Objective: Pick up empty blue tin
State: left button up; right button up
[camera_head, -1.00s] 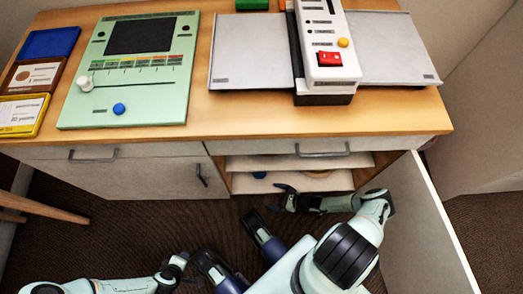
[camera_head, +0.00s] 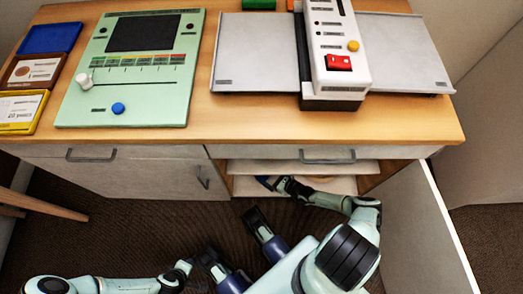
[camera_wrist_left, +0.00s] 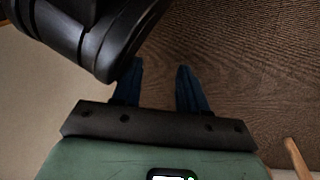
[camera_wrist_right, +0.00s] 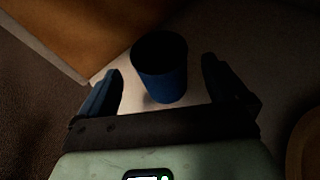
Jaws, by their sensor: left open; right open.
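The blue tin (camera_wrist_right: 165,82) stands upright on a pale shelf in the right wrist view, its dark open top towards the camera. I cannot see to its bottom. My right gripper (camera_wrist_right: 160,82) is open, with a finger on each side of the tin and gaps between them. In the head view the right gripper (camera_head: 277,183) reaches into the open cabinet under the desk, and the tin is mostly hidden there. My left gripper (camera_wrist_left: 160,78) is open and empty above the brown floor, far from the tin.
The open cabinet door (camera_head: 425,225) stands right of my right arm. A wooden panel (camera_wrist_right: 75,30) rises beside the tin, and a round brown thing (camera_wrist_right: 304,145) lies at the right edge. The desk (camera_head: 400,125) holds a green panel (camera_head: 150,85) and a scale-like device (camera_head: 335,65).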

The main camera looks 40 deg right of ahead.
jog(key=b+x, duration=0.2)
jog(key=x, duration=0.3)
jog(key=shift+w+a+b, duration=0.1)
jog(key=shift+w+b, duration=0.2)
jog(key=shift+w, duration=0.3)
pick_arm(q)
jog(key=s+f+g, duration=0.2)
jog(key=s+f, duration=0.2)
jog(key=s, duration=0.1)
jog(key=shift+s+a, duration=0.25)
jog(key=shift+a, duration=0.15)
pick_arm(e)
jog(key=shift+c, duration=0.3)
jog(key=c, duration=0.9)
